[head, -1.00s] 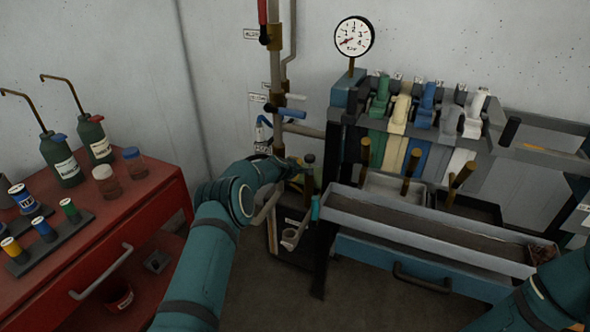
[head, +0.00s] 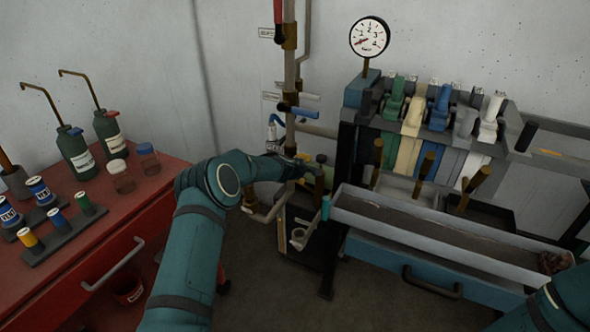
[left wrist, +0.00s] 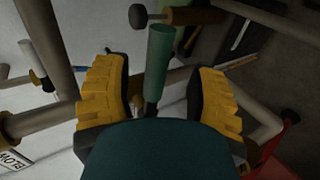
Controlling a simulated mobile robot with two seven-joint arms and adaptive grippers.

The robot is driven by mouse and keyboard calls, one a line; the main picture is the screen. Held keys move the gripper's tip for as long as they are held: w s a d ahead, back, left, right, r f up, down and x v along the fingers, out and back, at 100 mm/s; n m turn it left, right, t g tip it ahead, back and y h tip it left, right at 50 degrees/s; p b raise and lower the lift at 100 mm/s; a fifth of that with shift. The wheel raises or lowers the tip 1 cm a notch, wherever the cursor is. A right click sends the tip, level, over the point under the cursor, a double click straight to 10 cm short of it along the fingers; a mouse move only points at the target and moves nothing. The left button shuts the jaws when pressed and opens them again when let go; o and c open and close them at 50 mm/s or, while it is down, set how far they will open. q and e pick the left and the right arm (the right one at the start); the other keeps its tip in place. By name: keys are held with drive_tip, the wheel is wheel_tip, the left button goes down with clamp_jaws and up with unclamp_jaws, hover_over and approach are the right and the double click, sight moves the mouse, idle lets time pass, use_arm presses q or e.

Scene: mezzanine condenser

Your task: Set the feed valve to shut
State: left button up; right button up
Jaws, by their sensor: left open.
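Lever valves sit on the vertical pipe (head: 290,72) in the head view; I cannot read which label says feed. A red lever (head: 278,10) points up near the top. A blue lever (head: 300,113) sticks out sideways to the right, with a white lever (head: 306,96) just above it. My left gripper (head: 304,172) is below these, low by the pipework, its fingers hard to make out. In the left wrist view my left gripper (left wrist: 160,100) is open with yellow pads apart. A teal handle (left wrist: 160,52) stands between and beyond the fingers, not clasped. My right gripper is out of view.
A red cabinet (head: 150,210) with bottles and jars stands left. A pressure gauge (head: 369,37), a rack of coloured levers (head: 437,108) and a grey trough (head: 440,226) stand right. A dark knob on a brown stem (left wrist: 185,16) lies close beyond the fingers in the wrist view.

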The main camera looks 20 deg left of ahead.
use_arm(q)
drive_tip(key=v, duration=0.8)
drive_tip(key=shift+s, duration=0.15)
